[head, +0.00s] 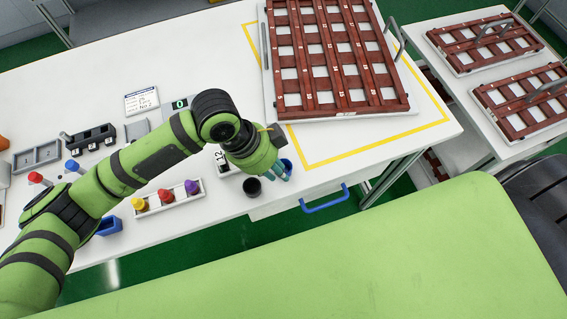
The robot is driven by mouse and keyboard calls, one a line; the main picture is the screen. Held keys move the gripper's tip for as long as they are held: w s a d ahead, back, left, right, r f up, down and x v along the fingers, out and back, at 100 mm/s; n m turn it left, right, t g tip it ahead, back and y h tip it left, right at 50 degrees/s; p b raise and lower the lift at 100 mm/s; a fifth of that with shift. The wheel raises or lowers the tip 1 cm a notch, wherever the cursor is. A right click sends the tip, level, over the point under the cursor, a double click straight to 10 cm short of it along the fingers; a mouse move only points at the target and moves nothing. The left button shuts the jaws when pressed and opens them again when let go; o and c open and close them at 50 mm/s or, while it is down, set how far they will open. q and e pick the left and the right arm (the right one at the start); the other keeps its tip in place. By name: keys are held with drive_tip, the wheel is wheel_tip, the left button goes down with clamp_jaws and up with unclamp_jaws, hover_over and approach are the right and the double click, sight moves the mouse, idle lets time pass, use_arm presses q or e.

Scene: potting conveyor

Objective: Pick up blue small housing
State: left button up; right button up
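A small blue round housing (287,164) shows at the front edge of the white table (340,150), partly hidden by my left gripper. My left gripper (280,172) points down over that spot, right beside the blue housing. Its fingertips are small and partly covered by the wrist, so I cannot tell whether they are open or shut, or whether they touch the housing. A black round housing (252,187) stands just left of the gripper. My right gripper is out of view.
A large brown gridded tray (340,115) lies behind the gripper inside a yellow outline. A blue handle (325,204) juts from the table front.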

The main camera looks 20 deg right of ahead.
use_arm(q)
drive_tip(key=shift+d+f, duration=0.25)
drive_tip(key=shift+f, duration=0.3)
drive_tip(key=shift+d+f, duration=0.1)
drive_tip(key=shift+f, duration=0.3)
drive_tip(key=shift+d+f, duration=0.1)
drive_tip(key=shift+f, duration=0.05)
clamp_jaws()
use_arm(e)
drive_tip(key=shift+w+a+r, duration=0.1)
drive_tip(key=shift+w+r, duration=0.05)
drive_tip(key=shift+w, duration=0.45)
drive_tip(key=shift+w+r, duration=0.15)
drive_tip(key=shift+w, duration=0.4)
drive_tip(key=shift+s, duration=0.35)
